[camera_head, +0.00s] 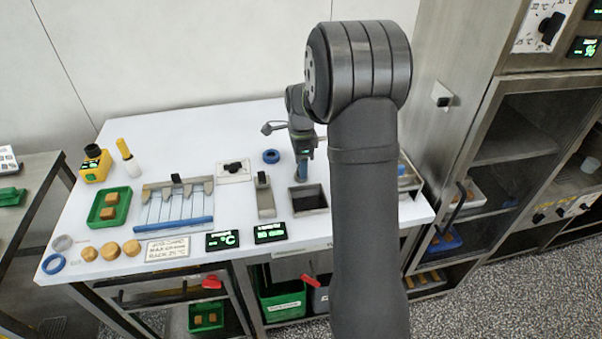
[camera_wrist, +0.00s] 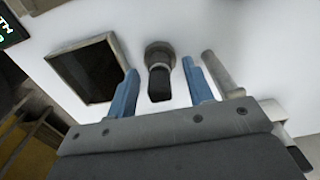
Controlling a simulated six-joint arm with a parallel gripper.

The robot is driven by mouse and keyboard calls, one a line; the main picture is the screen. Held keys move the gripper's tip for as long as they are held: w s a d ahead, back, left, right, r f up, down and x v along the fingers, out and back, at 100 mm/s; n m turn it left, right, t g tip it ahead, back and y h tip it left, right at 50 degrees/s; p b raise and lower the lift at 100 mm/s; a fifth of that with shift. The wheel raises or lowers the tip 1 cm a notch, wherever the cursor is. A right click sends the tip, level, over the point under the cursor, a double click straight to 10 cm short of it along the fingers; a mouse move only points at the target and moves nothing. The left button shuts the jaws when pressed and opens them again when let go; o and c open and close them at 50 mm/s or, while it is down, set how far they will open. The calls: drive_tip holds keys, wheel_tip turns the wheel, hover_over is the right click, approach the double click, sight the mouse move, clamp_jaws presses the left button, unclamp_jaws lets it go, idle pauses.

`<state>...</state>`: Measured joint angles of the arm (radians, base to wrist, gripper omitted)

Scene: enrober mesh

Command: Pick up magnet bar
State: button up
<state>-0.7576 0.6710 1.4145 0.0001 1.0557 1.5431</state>
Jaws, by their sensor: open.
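In the wrist view a dark-handled piece with a round grey collar (camera_wrist: 159,57) stands between my fingers, and a plain grey cylindrical bar (camera_wrist: 221,72) lies just outside the right finger. I cannot tell for sure which of the two is the magnet bar. My gripper (camera_wrist: 159,70) is open with its two blue fingers spread, one on each side of the dark-handled piece, with white gaps showing. In the head view my gripper (camera_head: 302,172) points down at the white table behind the square opening. My arm hides the table to its right, and neither piece shows clearly there.
The white table (camera_head: 150,120) carries a square metal-rimmed opening (camera_head: 310,212), close left of my fingers. Also on it are a blue ring (camera_head: 271,156), a green tray (camera_head: 98,220), a blue-edged rack (camera_head: 180,222) and small displays (camera_head: 270,232). A steel cabinet (camera_head: 455,130) stands right.

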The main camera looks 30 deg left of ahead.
clamp_jaws()
drive_tip(key=r, duration=0.9)
drive_tip(key=shift+w+a+r, duration=0.1)
drive_tip(key=shift+a+r, duration=0.2)
drive_tip(key=shift+a, duration=0.05)
drive_tip(key=w+a, duration=0.2)
drive_tip(key=a, duration=1)
drive_tip(key=shift+r, duration=0.35)
